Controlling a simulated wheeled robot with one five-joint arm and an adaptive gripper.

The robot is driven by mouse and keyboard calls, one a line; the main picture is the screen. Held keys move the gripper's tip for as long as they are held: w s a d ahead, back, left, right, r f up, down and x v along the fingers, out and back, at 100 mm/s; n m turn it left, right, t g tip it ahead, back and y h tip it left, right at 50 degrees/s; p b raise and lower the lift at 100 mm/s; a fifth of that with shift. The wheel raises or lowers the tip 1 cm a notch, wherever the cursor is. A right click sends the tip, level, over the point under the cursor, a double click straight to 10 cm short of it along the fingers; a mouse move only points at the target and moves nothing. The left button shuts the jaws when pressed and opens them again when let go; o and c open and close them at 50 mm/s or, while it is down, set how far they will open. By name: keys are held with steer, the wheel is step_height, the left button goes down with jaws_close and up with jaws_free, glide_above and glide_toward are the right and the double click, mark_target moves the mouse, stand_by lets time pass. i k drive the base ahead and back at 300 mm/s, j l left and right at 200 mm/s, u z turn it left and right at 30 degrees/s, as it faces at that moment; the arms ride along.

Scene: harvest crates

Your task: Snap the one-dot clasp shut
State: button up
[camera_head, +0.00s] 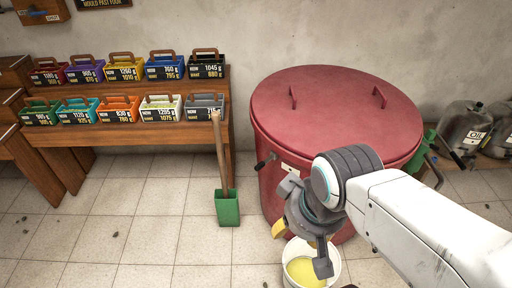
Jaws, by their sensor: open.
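A large red lidded drum (262,130) stands at centre right, with two handles on its lid. A dark lever clasp (265,161) sticks out from the drum's left front side, below the lid rim. A small pale label (289,169) is beside it, partly behind my gripper; I cannot make out any dots. Another dark lever (433,170) shows at the drum's right side, near a green object. My gripper (301,247) is open and empty, pointing down in front of the drum, right of and below the left clasp. My arm hides part of the drum's front.
A white bucket (332,272) with yellow contents stands on the floor below my gripper. A green dustpan (228,208) with a wooden handle stands left of the drum. A wooden stepped bench (150,133) holds several coloured, labelled crates. Oil cans (462,125) stand at right. The left floor is mostly clear.

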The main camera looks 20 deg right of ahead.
mark_target(261, 164)
steer(key=i+j+u, duration=0.2)
steer(key=i+j, duration=0.15)
steer(key=i, duration=0.15)
steer(key=i+j+u, duration=0.25)
steer(key=i, duration=0.3)
steer(key=i+j+u, duration=0.2)
steer(key=i, duration=0.3)
